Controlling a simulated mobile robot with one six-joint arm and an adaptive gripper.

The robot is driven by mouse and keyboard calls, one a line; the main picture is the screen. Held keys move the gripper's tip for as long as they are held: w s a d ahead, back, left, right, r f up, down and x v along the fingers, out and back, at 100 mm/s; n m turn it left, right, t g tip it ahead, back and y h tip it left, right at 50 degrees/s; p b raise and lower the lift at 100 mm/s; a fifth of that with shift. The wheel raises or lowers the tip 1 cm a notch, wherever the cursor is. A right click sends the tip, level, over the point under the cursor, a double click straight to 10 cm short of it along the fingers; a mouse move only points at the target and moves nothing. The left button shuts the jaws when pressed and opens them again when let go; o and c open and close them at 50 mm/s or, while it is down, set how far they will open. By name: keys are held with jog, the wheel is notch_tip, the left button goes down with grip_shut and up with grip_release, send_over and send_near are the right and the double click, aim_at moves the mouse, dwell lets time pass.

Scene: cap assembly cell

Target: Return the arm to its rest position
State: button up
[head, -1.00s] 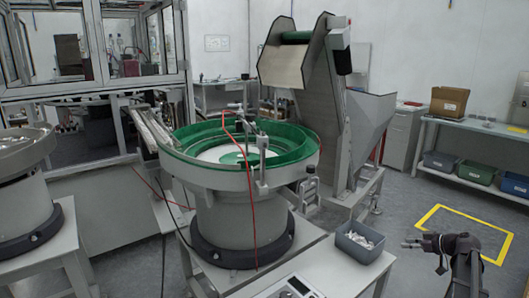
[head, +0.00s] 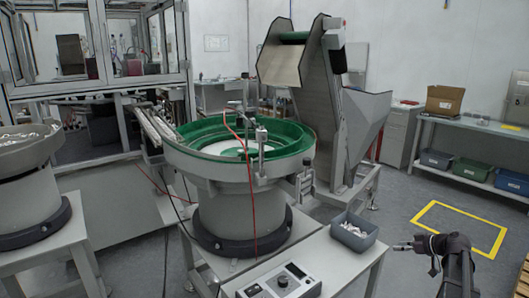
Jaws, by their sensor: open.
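My gripper (head: 403,247) shows at the lower right in the head view, at the end of my dark arm. It points left and is empty, its fingers small and seen nearly edge-on. It is over the floor, just right of the grey bin (head: 354,232) on the small table, and apart from it. The bin holds several pale parts. Much of my arm is below the picture's edge.
A bowl feeder (head: 238,170) with a green rim stands at the centre. A control box (head: 283,283) sits on the table in front. A yellow floor square (head: 489,238) lies behind my arm. A shelf bench (head: 475,130) with bins stands at the right.

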jog(key=s+a+f+m+g+h, duration=0.1)
jog(key=s+a+f+g, duration=0.25)
jog(key=a, duration=0.65)
jog(key=s+a+f+m+g+h, duration=0.1)
jog(key=s+a+f+m+g, duration=0.2)
jog(key=a, duration=0.7)
jog(key=s+a+f+m+g+h, duration=0.25)
jog(key=s+a+h, duration=0.35)
jog(key=s+a, duration=0.65)
notch_tip(320, 180, up, 23)
jog(key=s+d+p, duration=0.2)
jog(key=p, duration=2.1)
jog(key=shift+m, duration=0.25)
